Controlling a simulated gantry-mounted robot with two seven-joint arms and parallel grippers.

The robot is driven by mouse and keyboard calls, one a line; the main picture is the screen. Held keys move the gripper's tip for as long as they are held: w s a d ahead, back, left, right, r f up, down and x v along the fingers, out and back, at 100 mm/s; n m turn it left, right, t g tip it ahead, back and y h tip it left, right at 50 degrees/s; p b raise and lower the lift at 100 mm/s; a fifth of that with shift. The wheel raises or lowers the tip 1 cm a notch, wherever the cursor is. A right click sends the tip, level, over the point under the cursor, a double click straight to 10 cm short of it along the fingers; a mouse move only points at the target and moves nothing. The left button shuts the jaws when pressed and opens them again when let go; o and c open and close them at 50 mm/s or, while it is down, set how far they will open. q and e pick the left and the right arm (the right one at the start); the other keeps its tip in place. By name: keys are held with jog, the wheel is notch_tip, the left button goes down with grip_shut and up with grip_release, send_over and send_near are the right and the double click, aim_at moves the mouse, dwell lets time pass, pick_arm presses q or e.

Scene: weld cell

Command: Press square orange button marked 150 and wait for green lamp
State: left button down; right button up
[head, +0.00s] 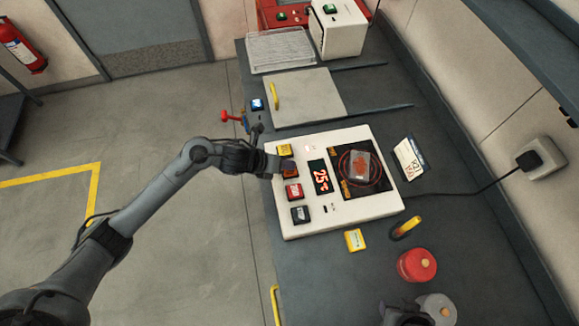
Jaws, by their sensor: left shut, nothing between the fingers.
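A white control unit (345,213) lies on the bench with a column of square buttons on its left side. An orange-yellow button (285,150) is at the top, with a red button (293,191) and a black button (300,214) lower down. My left gripper (284,167) is shut and empty, its tip over the button column between the orange-yellow and red ones. It hides what lies under it, and I cannot tell whether it touches. Markings are too small to read. A display (320,177) glows with red digits. I see no lit green lamp on the unit.
A dark plate with red rings (361,171) bears a small clear packet. A red-lidded jar (417,265), a yellow box (355,240) and a grey jar (438,308) stand nearer. A dark part at the bottom edge may be my right gripper. A white box (340,30) stands at the back.

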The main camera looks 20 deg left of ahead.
pick_arm(q)
jog(key=shift+r, duration=0.5)
jog(key=shift+r+p, duration=2.1)
jog(key=shift+r, duration=0.4)
